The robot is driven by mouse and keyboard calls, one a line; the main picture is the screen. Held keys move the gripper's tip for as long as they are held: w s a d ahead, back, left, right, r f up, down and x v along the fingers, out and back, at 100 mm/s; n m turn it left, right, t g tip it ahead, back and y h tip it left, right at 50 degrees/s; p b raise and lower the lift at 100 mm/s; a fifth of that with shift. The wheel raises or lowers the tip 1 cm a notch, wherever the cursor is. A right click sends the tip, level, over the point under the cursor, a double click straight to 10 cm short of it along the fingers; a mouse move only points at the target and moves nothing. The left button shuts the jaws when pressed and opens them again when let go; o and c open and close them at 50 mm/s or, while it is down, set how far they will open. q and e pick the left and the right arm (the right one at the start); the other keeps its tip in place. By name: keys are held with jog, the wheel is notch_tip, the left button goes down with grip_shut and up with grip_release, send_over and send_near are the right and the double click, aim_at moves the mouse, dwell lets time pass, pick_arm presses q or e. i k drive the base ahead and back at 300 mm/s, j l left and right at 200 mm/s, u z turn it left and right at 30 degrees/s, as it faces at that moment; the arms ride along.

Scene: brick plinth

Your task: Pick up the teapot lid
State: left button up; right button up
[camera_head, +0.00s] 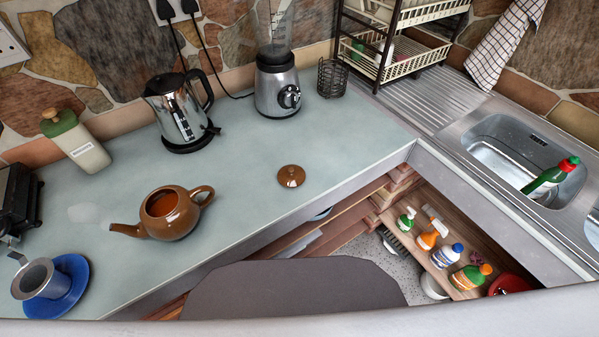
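The teapot lid (291,177) is a small round brown lid with a knob. It lies knob up on the grey-green counter, near the counter's front edge and right of the teapot. The brown teapot (172,216) stands open on the counter, its spout pointing left and its handle to the right. Neither of my grippers shows in the head view.
A steel kettle (180,113), a blender (277,88) and a wire holder (332,78) stand behind. A blue saucer (75,278) bears a metal cup (42,277) at left. The counter (240,165) between teapot and lid is clear. A sink (505,150) is at right.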

aim_at(290, 175)
jog(key=k+l+u, duration=0.1)
jog(key=l, duration=0.25)
jog(key=k+l+u, duration=0.1)
jog(key=l, duration=0.3)
jog(key=k+l, duration=0.2)
jog(key=l, duration=0.15)
jog(key=k+l+u, duration=0.15)
jog(key=l, duration=0.2)
jog(key=k+l+u, duration=0.1)
jog(key=l, duration=0.25)
jog(key=k, duration=0.05)
